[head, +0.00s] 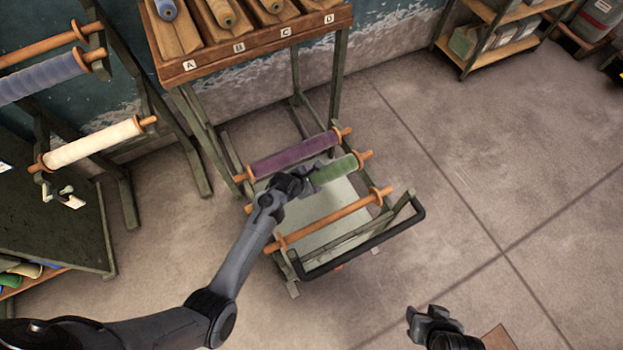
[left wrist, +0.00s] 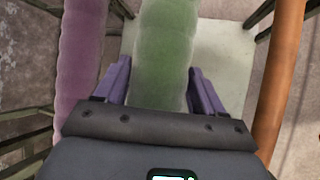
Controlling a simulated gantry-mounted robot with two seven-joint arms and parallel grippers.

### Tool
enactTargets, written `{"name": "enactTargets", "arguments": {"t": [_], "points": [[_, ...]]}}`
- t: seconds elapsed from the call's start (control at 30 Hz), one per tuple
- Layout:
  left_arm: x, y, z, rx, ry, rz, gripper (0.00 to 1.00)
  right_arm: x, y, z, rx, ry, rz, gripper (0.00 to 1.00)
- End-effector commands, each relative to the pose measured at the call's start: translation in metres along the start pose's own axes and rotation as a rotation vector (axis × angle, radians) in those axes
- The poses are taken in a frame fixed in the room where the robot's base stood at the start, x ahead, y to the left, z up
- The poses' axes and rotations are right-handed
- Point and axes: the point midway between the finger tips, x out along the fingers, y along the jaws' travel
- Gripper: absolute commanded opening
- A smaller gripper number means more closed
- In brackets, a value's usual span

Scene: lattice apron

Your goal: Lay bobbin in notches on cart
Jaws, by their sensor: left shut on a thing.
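The cart (head: 399,210) stands below the lettered rack. A green bobbin (head: 335,167) with orange wooden ends lies across the cart, between a purple bobbin (head: 292,157) and a bare orange spool (head: 330,219). My left gripper (head: 312,177) is shut around the green bobbin's wound middle. In the left wrist view its purple fingers flank the green winding (left wrist: 163,55).
A rack with trays marked A to D (head: 255,48) stands behind the cart. A stand at left holds a cream bobbin (head: 93,143) and a blue-grey bobbin (head: 40,80). A black handle (head: 362,247) edges the cart's near side.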

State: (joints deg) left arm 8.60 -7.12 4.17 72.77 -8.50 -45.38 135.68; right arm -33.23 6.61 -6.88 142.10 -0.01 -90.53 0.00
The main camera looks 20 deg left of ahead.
Motion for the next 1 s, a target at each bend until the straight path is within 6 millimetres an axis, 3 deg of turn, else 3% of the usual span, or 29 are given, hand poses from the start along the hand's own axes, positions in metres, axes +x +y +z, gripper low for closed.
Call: {"name": "enactTargets", "arguments": {"t": [1.0], "points": [[0.014,-0.004,-0.008,0.001,-0.003,0.003,0.18,0.01,0.002,0.004,-0.008,-0.002,0.007,0.43]]}}
